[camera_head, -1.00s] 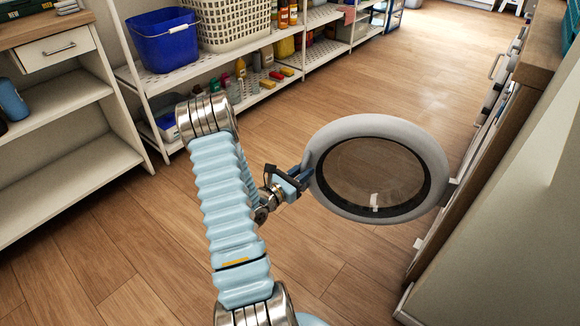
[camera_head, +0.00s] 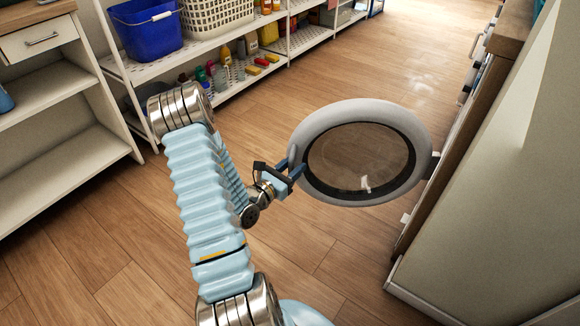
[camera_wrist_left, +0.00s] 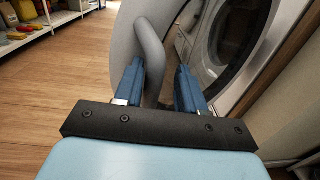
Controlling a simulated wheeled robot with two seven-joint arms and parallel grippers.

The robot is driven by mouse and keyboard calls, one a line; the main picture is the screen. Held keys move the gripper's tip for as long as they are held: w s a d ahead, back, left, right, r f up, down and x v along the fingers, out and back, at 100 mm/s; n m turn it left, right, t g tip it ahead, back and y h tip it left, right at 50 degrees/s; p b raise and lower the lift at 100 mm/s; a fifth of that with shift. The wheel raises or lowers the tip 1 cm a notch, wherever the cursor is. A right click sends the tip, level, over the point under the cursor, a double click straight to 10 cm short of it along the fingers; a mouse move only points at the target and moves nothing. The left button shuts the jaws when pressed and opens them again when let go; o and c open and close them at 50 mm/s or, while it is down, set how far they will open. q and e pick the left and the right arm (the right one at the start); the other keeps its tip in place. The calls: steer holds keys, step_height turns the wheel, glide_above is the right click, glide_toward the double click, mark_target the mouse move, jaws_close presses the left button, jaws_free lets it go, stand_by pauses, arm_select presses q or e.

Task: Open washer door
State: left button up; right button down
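The washer door (camera_head: 410,187) is a round grey ring with a dark inner rim and a see-through window. It stands swung wide open, well out from the washer front. My left gripper (camera_head: 291,170) is at the door's free left edge, away from the hinge. In the left wrist view, its two blue fingers (camera_wrist_left: 160,88) stand apart, on either side of the grey door edge (camera_wrist_left: 150,48). A gap shows between that edge and the right finger. The washer's round opening (camera_wrist_left: 228,45) is partly seen behind. My right gripper is out of view.
The washer sits in a wood-topped cabinet row (camera_head: 483,90) at right, beside a pale panel (camera_head: 510,200). White shelving (camera_head: 225,92) with a blue bucket (camera_head: 146,30) and a basket (camera_head: 215,14) stands at the back. The wooden floor between is clear.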

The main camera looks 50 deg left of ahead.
arm_select(q)
steer(key=shift+s+a, duration=0.1)
steer(key=shift+s, duration=0.2)
steer(key=s+d, duration=0.1)
steer(key=s, duration=1.2)
steer(key=shift+d+b, duration=0.4)
steer(key=shift+b, duration=0.05)
steer(key=shift+s, duration=0.1)
